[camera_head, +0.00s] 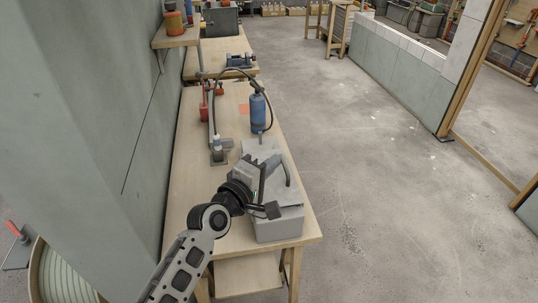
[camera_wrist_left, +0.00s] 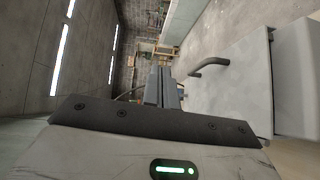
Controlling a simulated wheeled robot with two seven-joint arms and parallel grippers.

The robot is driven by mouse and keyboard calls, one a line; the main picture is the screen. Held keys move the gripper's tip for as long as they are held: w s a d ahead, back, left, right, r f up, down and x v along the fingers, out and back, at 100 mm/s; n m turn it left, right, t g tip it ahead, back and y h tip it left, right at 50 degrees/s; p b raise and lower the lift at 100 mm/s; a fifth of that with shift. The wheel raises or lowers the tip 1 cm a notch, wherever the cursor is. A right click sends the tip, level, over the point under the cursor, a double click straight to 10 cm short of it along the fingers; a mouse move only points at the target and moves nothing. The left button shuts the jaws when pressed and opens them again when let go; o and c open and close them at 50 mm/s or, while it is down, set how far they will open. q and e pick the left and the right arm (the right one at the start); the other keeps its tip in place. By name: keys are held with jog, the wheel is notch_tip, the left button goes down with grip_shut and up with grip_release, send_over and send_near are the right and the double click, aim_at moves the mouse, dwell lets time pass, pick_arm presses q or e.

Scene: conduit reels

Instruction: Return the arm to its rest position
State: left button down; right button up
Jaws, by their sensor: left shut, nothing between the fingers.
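My left arm comes in from the bottom left over the near end of the wooden workbench (camera_head: 190,150). My left gripper (camera_head: 268,164) is shut and empty, beside and partly in front of a grey box (camera_head: 279,227) with a dark curved handle. In the left wrist view its closed fingers (camera_wrist_left: 163,88) point away from the camera, with nothing visible between them. The box's pale top (camera_wrist_left: 232,82) and handle (camera_wrist_left: 209,66) lie to the right of the fingers there. I cannot tell whether the gripper touches the box. My right gripper is not in view.
A blue cylinder (camera_head: 258,112) with a hose and a small bottle on a stand (camera_head: 218,148) stand farther along the bench. A green-grey wall (camera_head: 90,110) runs close on the left, with a shelf (camera_head: 175,36). A reel (camera_head: 62,275) is at the bottom left. Floor (camera_head: 370,170) at right is clear.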

pick_arm(q)
jog(key=s+a+f+m+g+y, duration=0.1)
jog(key=s+a+f+m, duration=0.3)
jog(key=s, duration=0.4)
jog(key=s+a+f+m+g+y, duration=0.1)
jog(key=s+a+f+m+y, duration=0.3)
jog(key=s+a+f, duration=0.3)
jog(key=s+a+f+m+g+y, duration=0.1)
jog(key=s+a+f+m, duration=0.3)
jog(key=s+f, duration=0.5)
jog(key=shift+s+a+f+m+g+y, duration=0.3)
jog(key=shift+s+a+g+y, duration=0.1)
jog(key=shift+s+a+y, duration=0.65)
jog(key=shift+s+a, duration=0.1)
